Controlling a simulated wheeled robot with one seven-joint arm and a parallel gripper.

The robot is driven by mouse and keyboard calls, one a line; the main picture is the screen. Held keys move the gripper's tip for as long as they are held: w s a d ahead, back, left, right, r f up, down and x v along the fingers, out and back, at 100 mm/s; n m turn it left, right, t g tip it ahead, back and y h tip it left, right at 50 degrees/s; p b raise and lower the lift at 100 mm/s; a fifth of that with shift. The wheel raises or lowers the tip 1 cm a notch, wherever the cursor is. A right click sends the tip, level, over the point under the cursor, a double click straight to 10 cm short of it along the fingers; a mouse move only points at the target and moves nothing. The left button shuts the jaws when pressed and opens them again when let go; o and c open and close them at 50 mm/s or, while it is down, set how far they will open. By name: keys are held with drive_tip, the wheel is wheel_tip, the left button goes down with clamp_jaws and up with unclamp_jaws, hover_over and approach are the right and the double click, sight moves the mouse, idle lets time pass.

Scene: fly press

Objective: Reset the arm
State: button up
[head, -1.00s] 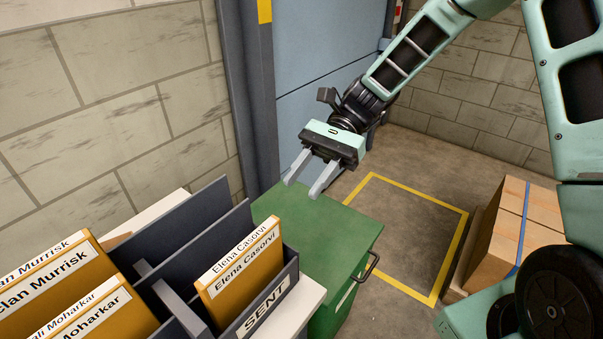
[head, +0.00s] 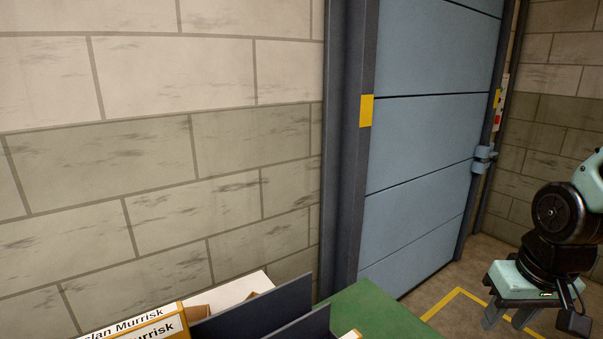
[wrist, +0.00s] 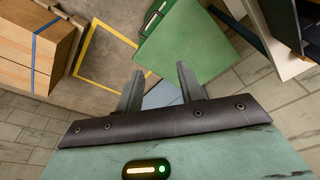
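My gripper (head: 508,318) hangs at the lower right of the head view, fingers pointing down, beside the green cabinet (head: 378,312). It is open. In the wrist view, my gripper (wrist: 160,88) shows two grey fingers spread apart with nothing between them. The green cabinet also shows beyond the fingers in the wrist view (wrist: 190,45), and no contact with it is visible. Part of my arm is cut off by the right edge of the head view.
A dark file sorter (head: 262,318) with a yellow "Murrisk" folder (head: 150,328) stands lower left. A blue panelled door (head: 425,130) stands behind. Strapped cardboard boxes (wrist: 40,45) are near a yellow floor outline (wrist: 92,80). Block walls (head: 160,140) enclose the corner; floor inside the outline looks clear.

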drive_tip(key=s+a+r+n+g, duration=0.1)
drive_tip(key=s+a+n, duration=0.3)
drive_tip(key=a, duration=0.5)
drive_tip(key=s+a+r+n+g, duration=0.1)
drive_tip(key=s+a+n, duration=0.3)
drive_tip(key=s+a, duration=0.4)
drive_tip(key=shift+s+a+r, duration=0.3)
drive_tip(key=shift+s+a, duration=0.05)
drive_tip(key=shift+s, duration=0.25)
